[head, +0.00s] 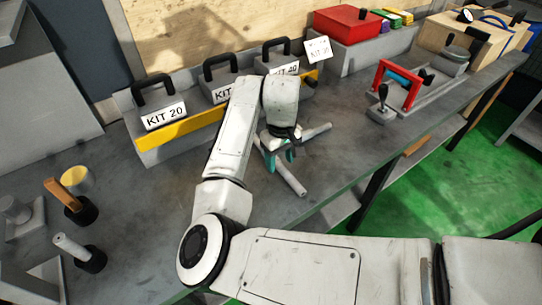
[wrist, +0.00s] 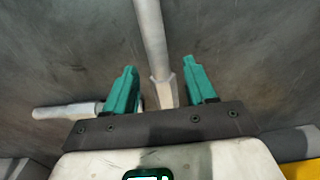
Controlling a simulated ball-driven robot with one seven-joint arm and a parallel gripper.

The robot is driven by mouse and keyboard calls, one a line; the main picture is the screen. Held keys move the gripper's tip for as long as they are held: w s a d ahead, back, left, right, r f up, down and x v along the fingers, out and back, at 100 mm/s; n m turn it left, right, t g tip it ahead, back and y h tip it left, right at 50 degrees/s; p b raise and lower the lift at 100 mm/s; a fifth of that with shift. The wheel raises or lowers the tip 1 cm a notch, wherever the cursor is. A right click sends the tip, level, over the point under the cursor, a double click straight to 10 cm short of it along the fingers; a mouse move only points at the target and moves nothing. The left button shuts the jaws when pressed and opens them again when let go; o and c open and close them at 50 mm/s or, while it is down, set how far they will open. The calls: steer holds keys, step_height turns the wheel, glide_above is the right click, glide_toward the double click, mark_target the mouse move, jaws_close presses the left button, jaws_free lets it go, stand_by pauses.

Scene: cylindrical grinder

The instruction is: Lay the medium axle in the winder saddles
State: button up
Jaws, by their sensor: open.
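My gripper (head: 281,158) hangs over the bench in front of the kit boxes, its teal fingers open. In the wrist view, my gripper (wrist: 159,66) has a grey axle (wrist: 150,38) running between its fingers, which stand apart from it on both sides. This axle has a thicker, faceted part near the palm. A second grey axle (wrist: 68,111) lies to the left, partly behind the left finger. In the head view, one axle (head: 291,178) points to the front and another axle (head: 317,131) points right. I cannot tell which is the medium one, nor make out the winder saddles for certain.
Grey kit boxes (head: 158,148) with black handles stand behind a yellow strip (head: 182,127). A red-handled fixture (head: 399,72) and a red box (head: 346,21) are at right. Posts in dark bases (head: 88,258) stand at left. The bench front right of the axles is clear.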

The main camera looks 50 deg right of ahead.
steer(key=shift+f, duration=1)
jaws_close()
steer(key=shift+r, duration=0.1)
stand_by(0.6)
